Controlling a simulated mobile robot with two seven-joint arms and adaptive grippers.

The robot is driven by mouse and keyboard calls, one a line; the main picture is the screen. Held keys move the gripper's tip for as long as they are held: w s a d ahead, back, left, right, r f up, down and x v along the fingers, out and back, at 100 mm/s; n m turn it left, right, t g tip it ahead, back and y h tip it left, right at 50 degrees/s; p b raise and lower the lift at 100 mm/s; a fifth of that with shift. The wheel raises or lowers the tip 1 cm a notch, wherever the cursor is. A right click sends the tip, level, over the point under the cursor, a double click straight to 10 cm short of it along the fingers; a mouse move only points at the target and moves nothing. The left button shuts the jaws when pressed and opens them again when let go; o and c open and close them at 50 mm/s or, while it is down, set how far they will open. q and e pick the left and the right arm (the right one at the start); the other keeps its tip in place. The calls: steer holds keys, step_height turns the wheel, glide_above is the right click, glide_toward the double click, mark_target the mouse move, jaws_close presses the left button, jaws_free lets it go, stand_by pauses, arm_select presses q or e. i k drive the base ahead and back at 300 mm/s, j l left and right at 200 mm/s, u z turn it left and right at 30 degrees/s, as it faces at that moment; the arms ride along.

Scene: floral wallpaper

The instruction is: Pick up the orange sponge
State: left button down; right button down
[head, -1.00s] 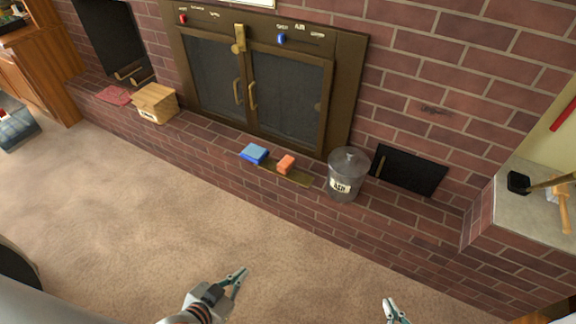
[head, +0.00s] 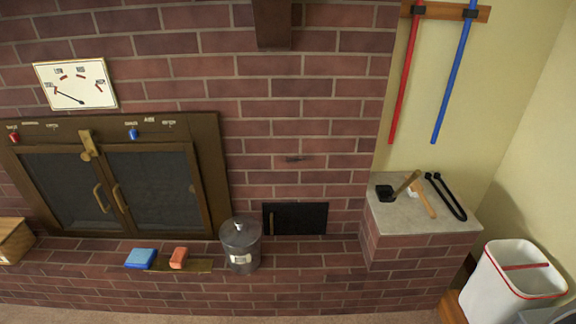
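The orange sponge (head: 179,257) is a small orange-red block on the brick hearth ledge in the head view, below the fireplace doors. It sits on a flat brass-coloured strip (head: 200,266). A blue block (head: 141,258) lies just to its left. Neither of my grippers shows in the head view now, so I cannot see whether they are open or shut.
A lidded metal ash can (head: 240,246) stands on the ledge right of the sponge. A wooden box (head: 14,241) is at the far left. A stone-topped brick block (head: 405,208) holds tools at the right. A white bin (head: 505,283) stands at the lower right.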

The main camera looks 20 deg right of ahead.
mark_target(179, 258)
steer(key=i+u, duration=0.15)
steer(key=i, duration=1.25)
steer(key=l, duration=0.1)
